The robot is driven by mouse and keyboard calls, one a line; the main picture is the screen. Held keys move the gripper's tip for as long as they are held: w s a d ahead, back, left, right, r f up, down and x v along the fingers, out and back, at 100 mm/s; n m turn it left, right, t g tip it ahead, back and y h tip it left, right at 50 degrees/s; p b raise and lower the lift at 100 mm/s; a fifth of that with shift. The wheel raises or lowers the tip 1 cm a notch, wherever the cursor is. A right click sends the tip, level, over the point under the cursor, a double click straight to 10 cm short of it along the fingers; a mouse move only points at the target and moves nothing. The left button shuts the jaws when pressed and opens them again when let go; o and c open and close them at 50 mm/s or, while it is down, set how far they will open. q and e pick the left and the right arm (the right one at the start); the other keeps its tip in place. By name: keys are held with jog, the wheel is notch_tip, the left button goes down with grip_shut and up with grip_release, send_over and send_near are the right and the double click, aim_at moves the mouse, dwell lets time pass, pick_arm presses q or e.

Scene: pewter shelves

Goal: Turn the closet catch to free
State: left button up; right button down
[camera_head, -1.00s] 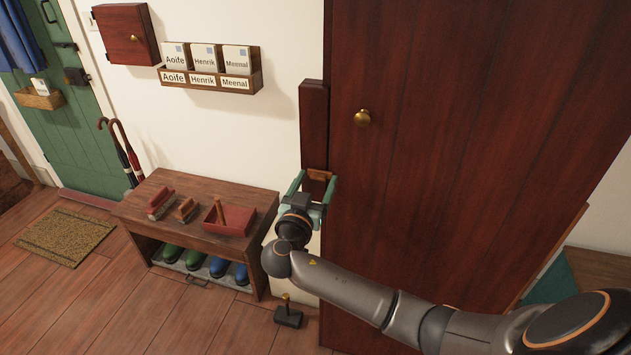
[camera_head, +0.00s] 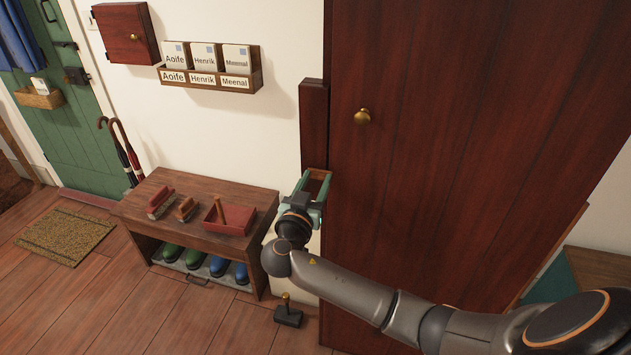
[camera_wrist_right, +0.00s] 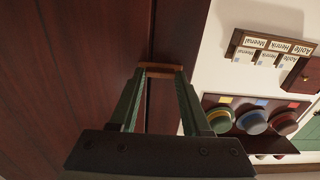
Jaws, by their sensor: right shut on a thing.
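The closet catch is a small brown wooden bar (camera_head: 319,173) at the left edge of the tall dark red closet door (camera_head: 440,150). In the right wrist view the bar (camera_wrist_right: 161,67) lies across the seam between the door and the post beside it. My right gripper (camera_head: 317,179) has its green fingers on the two ends of the bar and is shut on it. The fingers partly hide the catch in the head view. A round brass knob (camera_head: 362,117) sits on the door above the gripper. My left gripper is not in view.
A low wooden bench (camera_head: 150,208) with brushes, a red tray (camera_head: 229,218) and boots below stands left of the closet. A dark block with a brass-coloured upright (camera_head: 288,316) is on the floor near the door. A letter rack (camera_head: 210,80) hangs on the wall.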

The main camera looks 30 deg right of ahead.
jog(key=shift+n, duration=0.3)
jog(key=n, duration=0.3)
jog(key=shift+n, duration=0.3)
jog(key=n, duration=0.3)
jog(key=shift+w+n, duration=0.1)
jog(key=shift+n, duration=0.2)
jog(key=n+p, duration=0.1)
jog(key=n, duration=0.3)
jog(key=shift+a+n+p, duration=0.1)
jog(key=shift+n+p, duration=0.2)
jog(key=shift+p, duration=0.05)
jog(key=n+p, duration=0.2)
jog(key=n, duration=0.3)
jog(key=shift+f, duration=0.1)
jog(key=shift+n, duration=0.4)
jog(key=shift+c, duration=1.8)
grip_release()
